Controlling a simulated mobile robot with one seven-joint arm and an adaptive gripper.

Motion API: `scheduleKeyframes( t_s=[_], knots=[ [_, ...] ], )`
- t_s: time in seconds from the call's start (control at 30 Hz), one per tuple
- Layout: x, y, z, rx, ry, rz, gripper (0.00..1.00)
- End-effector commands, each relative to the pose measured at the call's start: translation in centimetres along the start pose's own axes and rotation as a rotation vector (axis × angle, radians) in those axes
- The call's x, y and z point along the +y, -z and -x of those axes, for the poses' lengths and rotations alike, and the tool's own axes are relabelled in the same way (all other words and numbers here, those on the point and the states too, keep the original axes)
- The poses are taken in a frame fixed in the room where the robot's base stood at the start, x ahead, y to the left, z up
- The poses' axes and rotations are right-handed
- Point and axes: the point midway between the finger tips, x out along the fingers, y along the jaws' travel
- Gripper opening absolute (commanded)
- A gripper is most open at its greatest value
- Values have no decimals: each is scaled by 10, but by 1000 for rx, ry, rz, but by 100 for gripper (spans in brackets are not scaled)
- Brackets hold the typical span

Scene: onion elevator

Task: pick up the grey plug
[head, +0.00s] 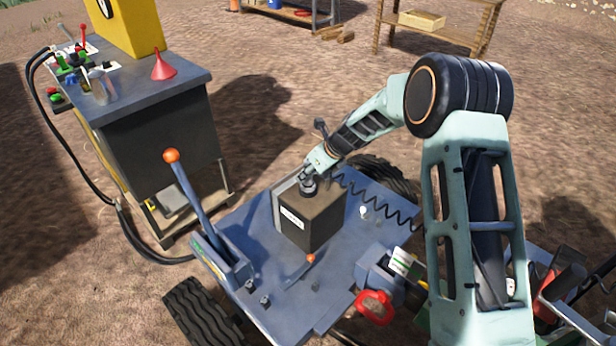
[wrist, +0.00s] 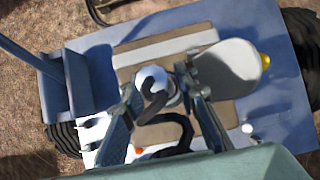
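The grey plug, a rounded silver-grey piece (wrist: 150,78) with a black cable curling from it, sits between my fingertips in the wrist view. In the head view a dark grey round part, seemingly the same plug (head: 308,187), shows at the top of a brown box (head: 318,222). My gripper (head: 311,176) is low over the box top, pointing down. In the wrist view my gripper (wrist: 158,80) has one finger on each side of the plug. I cannot tell whether the fingers touch it. The plug's lower part is hidden.
The box stands on a blue wheeled deck (head: 262,255). A blue lever with an orange knob (head: 171,156) rises left of it, and a red handle (head: 374,306) is in front. A black coiled cable (head: 380,208) runs right. A cabinet (head: 160,120) with a red funnel (head: 163,68) stands left.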

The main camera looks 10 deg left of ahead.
Motion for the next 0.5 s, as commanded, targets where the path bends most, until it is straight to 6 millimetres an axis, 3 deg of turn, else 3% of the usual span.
scheduleKeyframes(
  t_s=[0.03,0.2,0.5],
  knots=[
    [0,0,0,0,0,0,20],
    [0,0,0,0,0,0,1],
    [0,-1,1,-1,0,0,0]
  ],
)
